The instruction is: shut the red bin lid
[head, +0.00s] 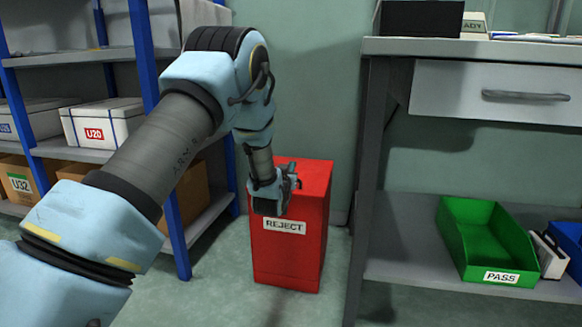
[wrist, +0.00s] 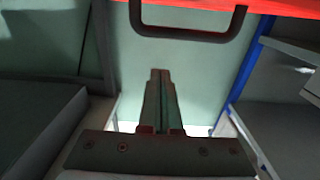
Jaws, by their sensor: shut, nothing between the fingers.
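The red bin (head: 290,250) stands on the floor between the shelf rack and the bench, with a REJECT label on its front. Its red lid (head: 316,174) looks flat across the top in the head view, with no gap that I can make out. My gripper (head: 290,183) is at the lid's front left part and hides some of it; I cannot tell whether they touch. In the wrist view, my gripper (wrist: 160,75) has its fingers together and empty. A dark handle (wrist: 190,36) shows beyond them against a red strip of the bin (wrist: 285,8).
A blue-posted rack (head: 147,60) with boxes stands left of the bin. A grey bench (head: 480,52) with a drawer stands on the right. Its lower shelf (head: 400,255) holds a green PASS tray (head: 500,255). Clear floor lies before the bin.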

